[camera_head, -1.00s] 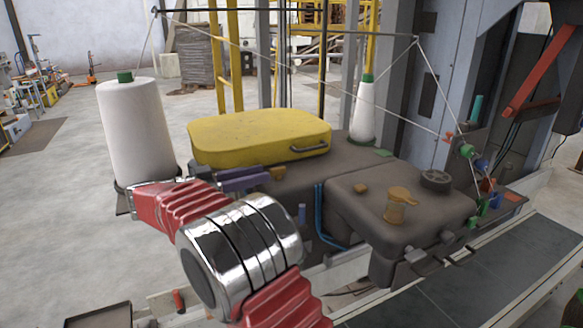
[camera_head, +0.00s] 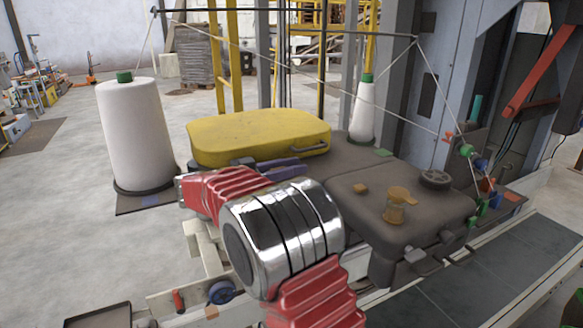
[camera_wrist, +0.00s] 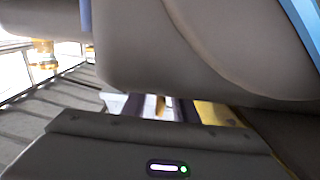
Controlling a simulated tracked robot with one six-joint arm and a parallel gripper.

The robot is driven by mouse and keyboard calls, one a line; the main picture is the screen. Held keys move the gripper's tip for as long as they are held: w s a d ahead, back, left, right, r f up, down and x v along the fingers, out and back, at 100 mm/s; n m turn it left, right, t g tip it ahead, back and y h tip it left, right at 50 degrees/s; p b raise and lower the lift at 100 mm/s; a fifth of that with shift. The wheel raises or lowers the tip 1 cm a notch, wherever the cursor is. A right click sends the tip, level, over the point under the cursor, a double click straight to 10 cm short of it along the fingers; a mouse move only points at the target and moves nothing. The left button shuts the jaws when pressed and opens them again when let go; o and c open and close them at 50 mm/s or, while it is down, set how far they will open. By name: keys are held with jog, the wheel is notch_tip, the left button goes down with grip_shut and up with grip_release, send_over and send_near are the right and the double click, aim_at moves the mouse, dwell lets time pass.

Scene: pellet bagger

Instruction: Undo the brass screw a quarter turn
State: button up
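Several brass-coloured parts show, and I cannot tell for certain which one is the brass screw. A brass knob with a flat wing (camera_head: 397,206) stands on the grey machine head, with a small brass piece (camera_head: 360,188) beside it. In the wrist view a narrow brass-orange piece (camera_wrist: 160,105) shows between my fingers, and another brass part (camera_wrist: 43,55) shows at the upper left. My gripper (camera_head: 296,166) has purple fingers and is close by the machine, in front of the yellow cover. In the wrist view my gripper (camera_wrist: 155,106) has its fingers apart; contact is not visible.
The yellow cover (camera_head: 258,136) with a dark handle is behind my gripper. A large white thread cone (camera_head: 134,135) stands at left, a smaller one (camera_head: 363,110) behind. A thread runs overhead. A grey rounded body (camera_wrist: 200,40) fills much of the wrist view.

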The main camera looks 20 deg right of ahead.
jog(key=shift+c, duration=0.2)
grip_shut()
jog(key=shift+w+n+t, duration=0.1)
jog(key=shift+n+t, duration=0.3)
jog(key=shift+t, duration=0.2)
jog(key=shift+w+a+n+t+y, duration=0.15)
jog(key=shift+n+t+y, duration=0.2)
jog(key=shift+n+t, duration=0.35)
jog(key=shift+w+d+n+t+y, duration=0.15)
jog(key=shift+n+t+y, duration=0.25)
jog(key=shift+t, duration=0.5)
jog(key=n+t+y, duration=0.1)
jog(key=n+t, duration=0.1)
jog(key=w+n+t+y, duration=0.1)
jog(key=t, duration=0.1)
jog(key=shift+a+y, duration=0.35)
jog(key=shift+a, duration=0.05)
jog(key=shift+w+a+n+t+y, duration=0.15)
jog(key=shift+a+n+t+y, duration=0.05)
jog(key=shift+n+t+y, duration=0.6)
jog(key=shift+w+a+n+t+y, duration=0.15)
jog(key=shift+a+n+t+y, duration=0.05)
jog(key=shift+n+t+y, duration=0.6)
